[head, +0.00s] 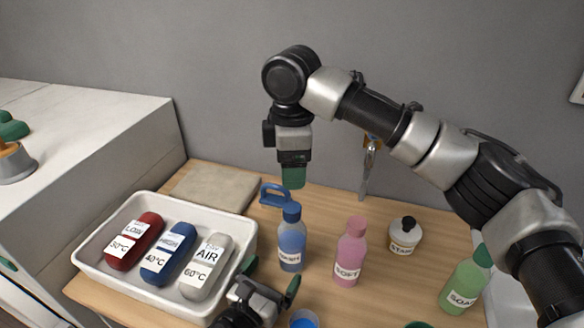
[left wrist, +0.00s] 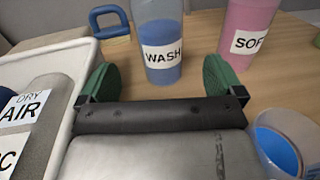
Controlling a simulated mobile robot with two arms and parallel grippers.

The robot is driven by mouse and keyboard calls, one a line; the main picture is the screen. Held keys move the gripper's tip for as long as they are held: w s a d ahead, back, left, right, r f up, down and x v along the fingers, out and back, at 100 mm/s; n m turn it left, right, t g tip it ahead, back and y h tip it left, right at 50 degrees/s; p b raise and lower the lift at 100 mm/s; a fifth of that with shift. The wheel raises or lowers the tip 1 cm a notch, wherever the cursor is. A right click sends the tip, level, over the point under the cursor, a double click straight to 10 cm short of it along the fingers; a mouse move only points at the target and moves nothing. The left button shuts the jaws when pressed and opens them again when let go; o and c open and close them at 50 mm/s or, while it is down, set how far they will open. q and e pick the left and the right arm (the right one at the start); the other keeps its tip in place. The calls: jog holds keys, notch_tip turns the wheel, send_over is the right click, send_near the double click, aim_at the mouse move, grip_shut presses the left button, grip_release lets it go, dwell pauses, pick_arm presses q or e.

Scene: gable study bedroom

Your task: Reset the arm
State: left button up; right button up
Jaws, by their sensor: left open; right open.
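My left gripper (head: 270,277) is low at the front of the table, just right of the white tray (head: 88,268). In the left wrist view its two green fingers (left wrist: 161,80) are spread apart with nothing between them, and the blue WASH bottle (left wrist: 160,62) stands just beyond. In the head view the WASH bottle (head: 291,245) is upright behind the left gripper. My right arm arches in from the right, and its right gripper (head: 293,176) points down above the back of the table. It is open, seen side-on, with no object visible in it.
The tray holds red, blue and white labelled blocks. A pink SOFT bottle (head: 349,255), a white STARCH-like jar (head: 404,236) and a green SOAP bottle (head: 466,284) stand to the right. A blue-filled cup (head: 303,320) is at the front edge. A blue handled item (head: 274,196) lies behind.

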pick_arm(q)
jog(key=shift+v, duration=0.95)
